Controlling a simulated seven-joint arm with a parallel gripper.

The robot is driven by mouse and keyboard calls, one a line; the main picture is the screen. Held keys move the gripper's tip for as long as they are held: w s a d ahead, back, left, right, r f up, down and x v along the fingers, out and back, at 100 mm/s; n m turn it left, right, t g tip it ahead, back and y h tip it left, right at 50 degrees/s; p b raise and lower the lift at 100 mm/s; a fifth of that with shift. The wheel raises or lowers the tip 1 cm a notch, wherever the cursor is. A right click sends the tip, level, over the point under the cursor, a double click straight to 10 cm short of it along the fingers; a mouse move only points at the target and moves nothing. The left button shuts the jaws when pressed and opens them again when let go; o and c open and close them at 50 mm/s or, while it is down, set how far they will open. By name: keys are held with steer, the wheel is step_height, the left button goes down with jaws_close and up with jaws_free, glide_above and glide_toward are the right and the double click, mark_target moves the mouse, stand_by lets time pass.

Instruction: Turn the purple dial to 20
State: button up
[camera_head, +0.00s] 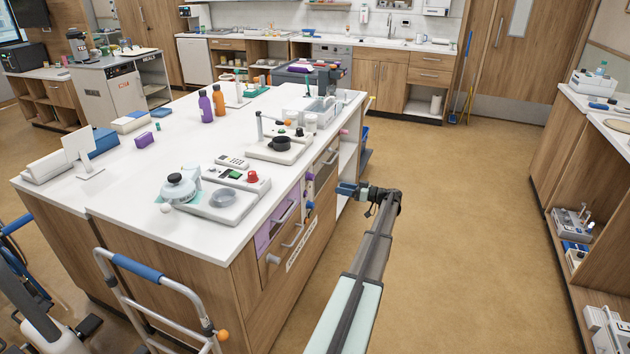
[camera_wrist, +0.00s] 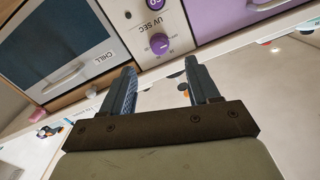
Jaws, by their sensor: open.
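In the wrist view, a round purple dial (camera_wrist: 160,43) with a white mark sits on a pale panel (camera_wrist: 143,22) lettered "UV SEC". Its setting is too small to read. In the head view, a small purple knob (camera_head: 309,177) shows on the island's front. My gripper (camera_wrist: 160,70) is open and empty, its two fingers pointing toward the panel on either side of the dial in the picture, apparently short of it. In the head view my gripper (camera_head: 345,188) is beside the island's front face.
Beside the panel are a dark "CHILL" door (camera_wrist: 62,45) with a handle and a purple drawer front (camera_wrist: 215,15). The island top (camera_head: 140,210) carries bottles and several devices. A walking frame (camera_head: 160,285) stands at the near left. The floor (camera_head: 470,200) right of my arm is clear.

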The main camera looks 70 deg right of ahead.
mark_target(310, 177)
steer(key=w+r, duration=0.1)
steer(key=w, duration=1.2)
steer(key=shift+w+d, duration=0.2)
steer(key=shift+d, duration=0.15)
steer(key=c, duration=1)
steer(key=shift+c, duration=0.2)
